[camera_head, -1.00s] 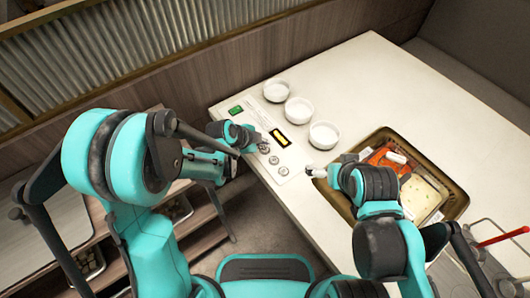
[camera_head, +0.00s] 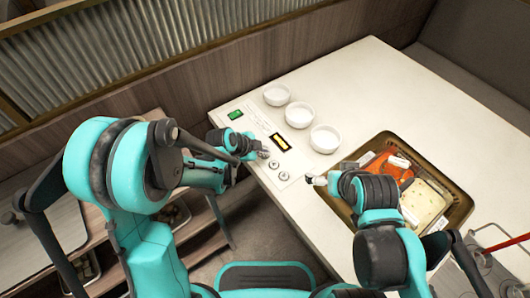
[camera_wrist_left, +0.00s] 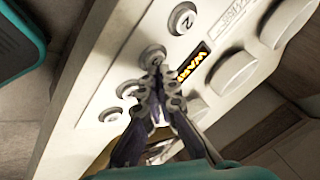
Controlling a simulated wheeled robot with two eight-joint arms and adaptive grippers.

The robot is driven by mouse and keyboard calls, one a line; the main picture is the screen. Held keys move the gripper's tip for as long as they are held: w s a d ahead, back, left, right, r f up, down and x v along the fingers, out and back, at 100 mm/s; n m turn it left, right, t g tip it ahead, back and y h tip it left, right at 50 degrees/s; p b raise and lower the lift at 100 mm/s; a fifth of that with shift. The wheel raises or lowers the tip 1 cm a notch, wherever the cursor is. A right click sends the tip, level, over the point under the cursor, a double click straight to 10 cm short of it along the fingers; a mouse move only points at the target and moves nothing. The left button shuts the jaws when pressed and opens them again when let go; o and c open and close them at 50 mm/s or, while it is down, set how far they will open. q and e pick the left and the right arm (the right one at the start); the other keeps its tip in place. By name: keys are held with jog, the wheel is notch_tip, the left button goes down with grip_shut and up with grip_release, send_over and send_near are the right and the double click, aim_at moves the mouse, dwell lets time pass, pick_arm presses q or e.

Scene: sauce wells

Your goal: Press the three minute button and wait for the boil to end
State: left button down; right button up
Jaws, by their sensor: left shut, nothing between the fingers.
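My left gripper (camera_head: 257,152) is shut and empty over the row of round buttons on the table's control strip. In the left wrist view its closed fingertips (camera_wrist_left: 157,70) are right at a silver button (camera_wrist_left: 153,54), beside the one marked 2 (camera_wrist_left: 184,18); its own label is not readable, and I cannot tell whether it is pressed. Two more buttons (camera_wrist_left: 127,88) (camera_wrist_left: 110,115) lie further along. The dark display (camera_head: 281,143) is lit; in the left wrist view the display (camera_wrist_left: 193,65) shows yellow letters, perhaps WARM. My right gripper (camera_head: 315,180) hangs by the table's near edge, jaws unclear.
A green switch (camera_head: 235,114) sits at the strip's far end. The table's back (camera_head: 390,80) is clear.

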dwell(0.6)
pick_arm(q)
jog(key=shift+f+b, duration=0.5)
jog(key=shift+b, duration=0.05)
jog(key=shift+r, duration=0.15)
jog(key=shift+r+p, duration=0.3)
jog(key=shift+r, duration=0.1)
notch_tip(320, 180, up, 6)
jog(key=p, duration=0.4)
jog(key=shift+p, duration=0.35)
